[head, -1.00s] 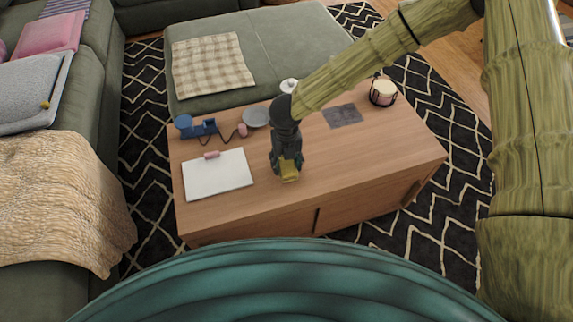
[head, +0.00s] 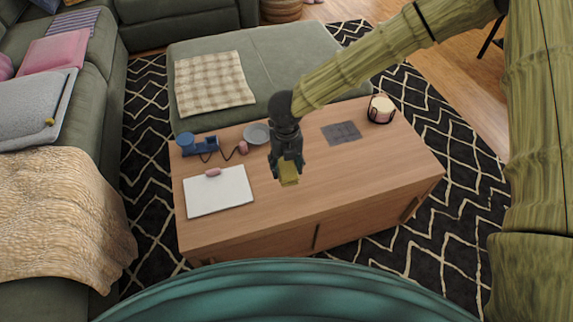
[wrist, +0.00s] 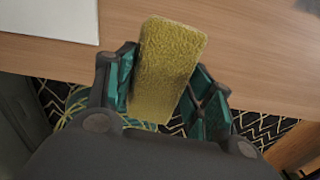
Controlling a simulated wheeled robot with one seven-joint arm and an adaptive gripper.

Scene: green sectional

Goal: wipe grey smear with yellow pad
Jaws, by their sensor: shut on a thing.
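My gripper (head: 287,168) is shut on the yellow pad (head: 289,173), above the wooden coffee table (head: 330,185). In the wrist view the yellow pad (wrist: 163,68) sits tilted between the two fingers of my gripper (wrist: 165,95). The pad's tip overlaps the tabletop in that view; it looks apart from the surface, though the gap is hard to judge. A dark grey rectangular patch (head: 341,133) lies flat on the tabletop, right of and behind the pad. It is the likeliest grey smear, but I cannot tell for sure.
A white board (head: 219,192) with a pink piece (head: 213,172) lies left of my gripper. Behind are a blue object (head: 196,144) with a cord, a grey dish (head: 256,133) and a candle holder (head: 381,108). The table's right front is clear.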

